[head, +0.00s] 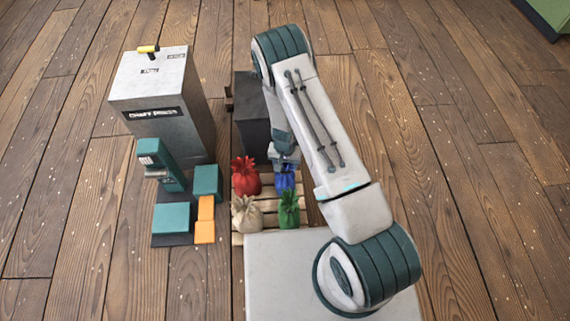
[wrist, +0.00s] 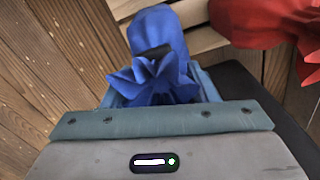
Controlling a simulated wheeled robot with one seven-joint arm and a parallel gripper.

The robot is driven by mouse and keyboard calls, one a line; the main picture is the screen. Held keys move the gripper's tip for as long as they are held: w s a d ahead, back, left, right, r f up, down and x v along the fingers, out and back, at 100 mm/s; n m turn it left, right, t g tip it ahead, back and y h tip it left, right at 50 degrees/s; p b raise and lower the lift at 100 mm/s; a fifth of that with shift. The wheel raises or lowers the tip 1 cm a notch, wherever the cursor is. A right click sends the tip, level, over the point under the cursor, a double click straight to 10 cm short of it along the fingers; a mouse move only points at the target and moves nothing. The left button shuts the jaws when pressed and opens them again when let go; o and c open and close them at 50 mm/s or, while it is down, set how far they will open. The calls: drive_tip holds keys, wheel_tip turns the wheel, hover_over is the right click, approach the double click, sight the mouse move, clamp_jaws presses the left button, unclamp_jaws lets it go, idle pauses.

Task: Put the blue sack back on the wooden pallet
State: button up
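The blue sack (head: 285,180) is at the back right of the wooden pallet (head: 238,239), below the end of my arm. In the wrist view the blue sack (wrist: 158,28) has its gathered top right at my gripper (wrist: 158,85), between the teal finger parts on either side. A small dark piece crosses the sack's neck. The ruffled cloth hides where the fingers meet the sack, so I cannot tell whether they are closed on it. The sack's base is hidden in the wrist view. Pallet slats (wrist: 203,12) show beside the sack.
A red sack (head: 246,180) stands left of the blue one. A beige sack (head: 246,214) and a green sack (head: 289,209) stand nearer on the pallet. A dark box (head: 252,120) is behind. A grey cabinet (head: 170,125) and teal blocks (head: 172,217) stand left. Floor at right is clear.

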drive_tip(key=shift+r, duration=0.1)
wheel_tip(320, 180, up, 12)
drive_tip(key=p, duration=0.4)
drive_tip(key=shift+p, duration=0.4)
drive_tip(key=s+d+r+n+y, duration=0.1)
drive_tip(key=s+r, duration=0.1)
drive_tip(key=r, duration=0.9)
drive_tip(key=s+d+r+n+y, duration=0.1)
drive_tip(key=s+r, duration=0.1)
drive_tip(key=r, duration=1)
drive_tip(key=s+d+r+h, duration=0.1)
drive_tip(key=s+d+r, duration=0.2)
drive_tip(key=s+r, duration=0.4)
drive_tip(key=s+d+r+n+t+h, duration=0.1)
drive_tip(key=s+d+r, duration=0.3)
drive_tip(key=s+r, duration=0.3)
drive_tip(key=shift+s+d+r, duration=0.3)
drive_tip(key=shift+s, duration=0.6)
